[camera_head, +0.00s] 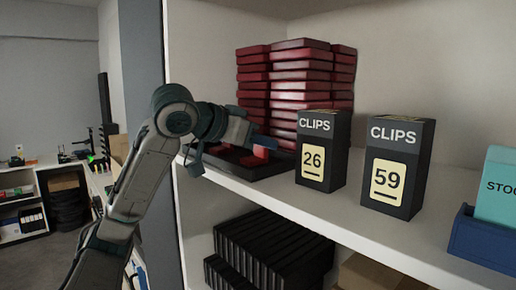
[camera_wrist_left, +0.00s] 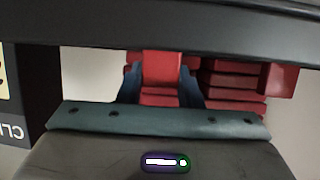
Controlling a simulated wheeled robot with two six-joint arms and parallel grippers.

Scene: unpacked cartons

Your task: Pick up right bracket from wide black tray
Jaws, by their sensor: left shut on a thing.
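The wide black tray (camera_head: 270,170) lies on the white shelf in the head view, partly hidden by my left gripper (camera_head: 245,143). Red pieces show at the tray; one, a red bracket (camera_head: 264,142), is at my fingertips. In the left wrist view, which is upside down, my left gripper (camera_wrist_left: 161,86) has its two blue fingers on either side of the red bracket (camera_wrist_left: 162,68) and is shut on it. A dark band (camera_wrist_left: 160,32) crosses the top there, likely the tray. I cannot tell whether the bracket is clear of the tray. My right gripper is not in view.
Stacked red cases (camera_head: 303,75) stand behind the tray. Two black CLIPS boxes, marked 26 (camera_head: 322,150) and 59 (camera_head: 397,168), stand to its right. A blue bin (camera_head: 485,240) holds a teal box (camera_head: 497,190). Black cases (camera_head: 265,250) fill the shelf below.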

